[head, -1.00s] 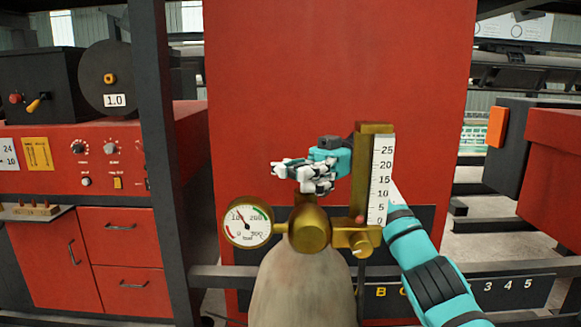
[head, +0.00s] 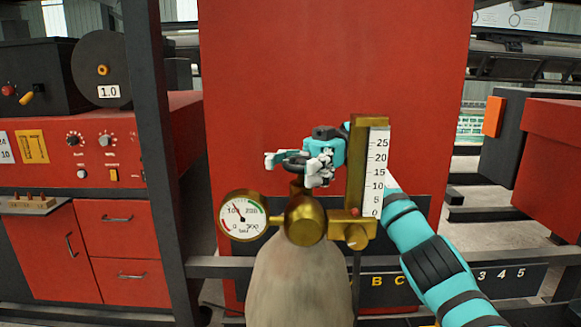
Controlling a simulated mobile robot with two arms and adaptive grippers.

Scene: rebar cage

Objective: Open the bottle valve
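The gas bottle (head: 300,280) stands upright at the bottom centre of the head view, with a brass valve body (head: 305,222) on top. A dark handwheel (head: 294,163) sits above the brass stem and is partly hidden by my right gripper (head: 297,165). The gripper's white fingers are at the handwheel, one at its left side and one at its right front. I cannot tell whether they press on it. A round pressure gauge (head: 243,215) is at the left of the valve, its needle pointing up and left. My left gripper is out of view.
A brass flowmeter with a white scale (head: 376,172) stands close right of the gripper, in front of my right forearm. A large red panel (head: 330,70) is behind. A dark post (head: 152,150) and a red control cabinet (head: 65,160) are at the left.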

